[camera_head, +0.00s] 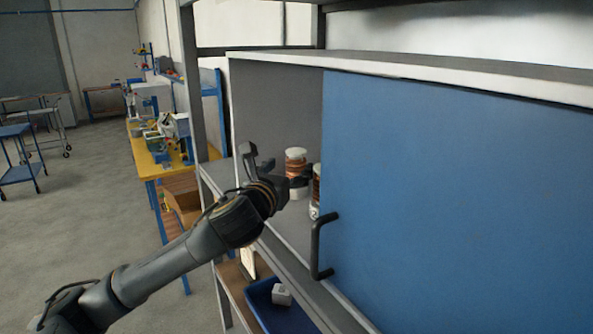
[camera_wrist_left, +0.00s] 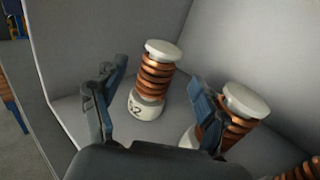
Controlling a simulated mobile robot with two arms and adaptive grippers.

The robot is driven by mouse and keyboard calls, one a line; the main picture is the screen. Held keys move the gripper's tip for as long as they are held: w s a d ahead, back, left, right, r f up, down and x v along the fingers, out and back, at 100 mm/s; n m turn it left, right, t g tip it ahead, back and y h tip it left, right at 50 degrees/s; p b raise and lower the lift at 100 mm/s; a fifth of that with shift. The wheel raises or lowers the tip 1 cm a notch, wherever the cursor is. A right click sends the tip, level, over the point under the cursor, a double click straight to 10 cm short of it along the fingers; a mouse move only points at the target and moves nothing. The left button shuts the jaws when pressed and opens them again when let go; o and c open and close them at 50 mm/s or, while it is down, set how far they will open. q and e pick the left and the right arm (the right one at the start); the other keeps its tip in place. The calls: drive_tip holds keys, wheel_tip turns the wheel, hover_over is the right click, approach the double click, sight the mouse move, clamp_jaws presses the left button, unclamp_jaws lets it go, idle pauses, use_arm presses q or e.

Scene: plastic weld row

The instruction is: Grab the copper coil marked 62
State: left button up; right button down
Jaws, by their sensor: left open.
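A copper coil (camera_wrist_left: 155,75) with a white cap and a white base stands upright in the cabinet; dark digits on its base look like 62. In the head view a coil (camera_head: 296,160) with a white top shows just beyond my gripper. My left gripper (camera_head: 275,172) is at the cabinet opening, open and empty. In the left wrist view its fingers (camera_wrist_left: 158,84) are spread, with the marked coil between and beyond them. A second coil (camera_wrist_left: 243,103) stands to the right, partly behind the right finger. My right gripper is not in view.
A third coil (camera_wrist_left: 303,170) is cut off at the lower right of the wrist view. A blue door panel (camera_head: 450,190) with a dark handle (camera_head: 317,246) covers the cabinet's right part. A blue bin (camera_head: 268,312) sits on the shelf below.

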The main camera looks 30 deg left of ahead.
sight(292, 163)
use_arm(q)
drive_tip(key=w, duration=0.1)
drive_tip(key=w+p, duration=0.1)
drive_tip(key=w, duration=0.1)
drive_tip(key=w+p, duration=0.1)
drive_tip(key=w, duration=0.1)
drive_tip(key=shift+a+r, duration=0.1)
drive_tip(key=shift+a, duration=0.25)
drive_tip(key=shift+w, duration=0.3)
drive_tip(key=shift+c, duration=0.6)
drive_tip(key=shift+a, duration=0.1)
clamp_jaws()
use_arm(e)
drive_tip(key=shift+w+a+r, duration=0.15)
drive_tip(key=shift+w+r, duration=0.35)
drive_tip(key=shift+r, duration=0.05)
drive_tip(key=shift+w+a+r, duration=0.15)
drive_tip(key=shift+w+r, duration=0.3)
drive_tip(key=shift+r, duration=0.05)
